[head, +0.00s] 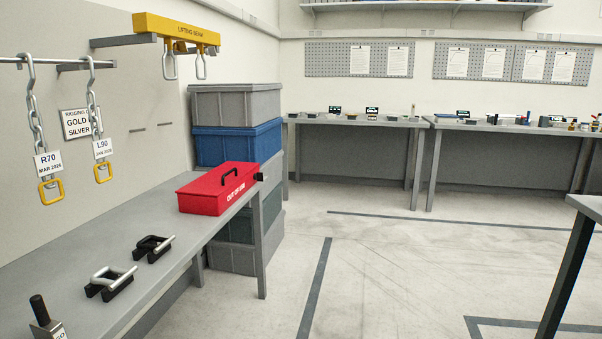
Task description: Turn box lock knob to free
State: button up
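A red box (203,196) marked "OUT OF USE" sits near the far right end of the grey bench (190,234) on the left. A small dark part (259,177) sticks out at the box's right end. It may be the lock knob, but it is too small to tell its setting. My gripper is not in view.
Stacked crates (235,104) stand behind the box. The floor (380,270) to the right is clear.

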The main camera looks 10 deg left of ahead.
aim_at(258, 176)
jog(key=i, duration=3.55)
jog(key=u, duration=4)
